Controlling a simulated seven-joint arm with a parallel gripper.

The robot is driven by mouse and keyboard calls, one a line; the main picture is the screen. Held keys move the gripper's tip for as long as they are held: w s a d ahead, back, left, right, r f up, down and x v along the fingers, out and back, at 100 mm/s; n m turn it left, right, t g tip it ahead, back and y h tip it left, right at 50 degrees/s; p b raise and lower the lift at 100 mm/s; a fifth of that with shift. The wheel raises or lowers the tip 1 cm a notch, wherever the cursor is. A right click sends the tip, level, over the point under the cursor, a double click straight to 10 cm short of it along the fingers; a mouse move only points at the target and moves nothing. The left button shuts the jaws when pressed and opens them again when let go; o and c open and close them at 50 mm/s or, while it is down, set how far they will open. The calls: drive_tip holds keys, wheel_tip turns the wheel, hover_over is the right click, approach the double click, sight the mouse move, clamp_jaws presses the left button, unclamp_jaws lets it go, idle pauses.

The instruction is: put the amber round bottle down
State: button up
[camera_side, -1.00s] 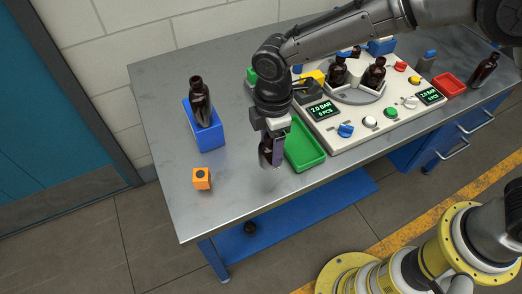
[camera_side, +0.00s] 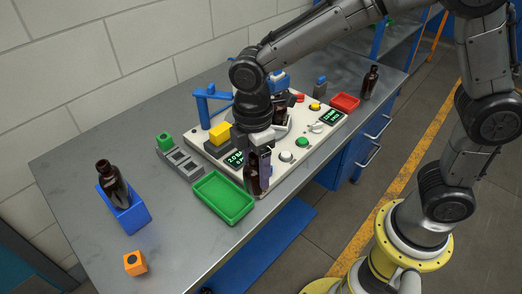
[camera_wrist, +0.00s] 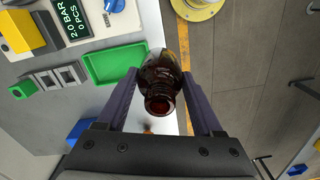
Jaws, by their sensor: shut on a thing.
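My gripper (camera_side: 258,160) is shut on an amber round bottle (camera_side: 251,178). In the side view it is at the front edge of the white panel, just right of the green tray (camera_side: 223,197). Whether the bottle's base touches anything is hidden. In the wrist view the bottle (camera_wrist: 160,82) sits between my two fingers (camera_wrist: 160,95), its open neck toward the camera. Another bottle (camera_side: 371,82) stands at the back right of the bench.
The white panel (camera_side: 290,170) carries displays, knobs and a round fixture with a dark bottle (camera_side: 281,113), partly hidden by my arm. A red tray (camera_side: 345,102), a grey slotted block (camera_side: 182,164) and an orange cube (camera_side: 135,262) are nearby.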

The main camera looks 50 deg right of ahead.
drive_tip(key=w+d+f+m, duration=0.1)
drive_tip(key=w+d+m, duration=0.3)
drive_tip(key=d+m, duration=0.3)
drive_tip(key=w+d+f+m, duration=0.1)
drive_tip(key=w+d+m, duration=0.4)
drive_tip(key=d, duration=1.1)
drive_tip(key=shift+w+d+f+m, duration=0.2)
drive_tip(key=shift+d+f+m, duration=0.15)
drive_tip(key=shift+m, duration=1.15)
drive_tip(key=s+a+r+n, duration=0.1)
drive_tip(key=s+a+n, duration=0.3)
drive_tip(key=a, duration=0.5)
drive_tip(key=s+a+r+n, duration=0.1)
drive_tip(key=s+a+n, duration=0.4)
drive_tip(key=a, duration=0.5)
drive_tip(key=s+a+r+n, duration=0.1)
drive_tip(key=s+a+n, duration=0.3)
drive_tip(key=a+n, duration=0.4)
drive_tip(key=shift+s+a+r, duration=0.1)
drive_tip(key=shift+a+r, duration=0.05)
drive_tip(key=shift+a, duration=0.4)
drive_tip(key=shift+s+a+r, duration=0.1)
drive_tip(key=shift+a+r, duration=0.05)
drive_tip(key=shift+a, duration=0.4)
